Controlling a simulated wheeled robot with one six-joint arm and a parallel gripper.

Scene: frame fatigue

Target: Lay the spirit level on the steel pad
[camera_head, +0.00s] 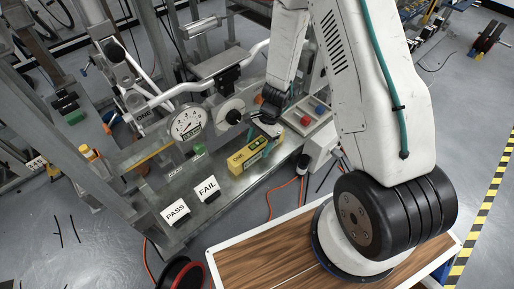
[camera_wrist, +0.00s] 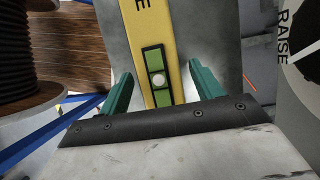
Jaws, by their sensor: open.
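The spirit level is a yellow bar with a green bubble vial. In the wrist view the spirit level (camera_wrist: 142,27) runs up the middle, between the two green fingers of my gripper (camera_wrist: 160,74), with a gap on each side. My gripper is open and not closed on it. In the head view the yellow level (camera_head: 250,154) lies on the grey metal bench top, and my gripper (camera_head: 262,127) is just behind it, partly hidden by my arm. A grey metal surface (camera_wrist: 215,45) lies under the level; I cannot tell a separate steel pad from it.
A round dial gauge (camera_head: 187,124) stands behind the level. A dark ribbed cylinder (camera_wrist: 35,50) shows at the wrist view's left.

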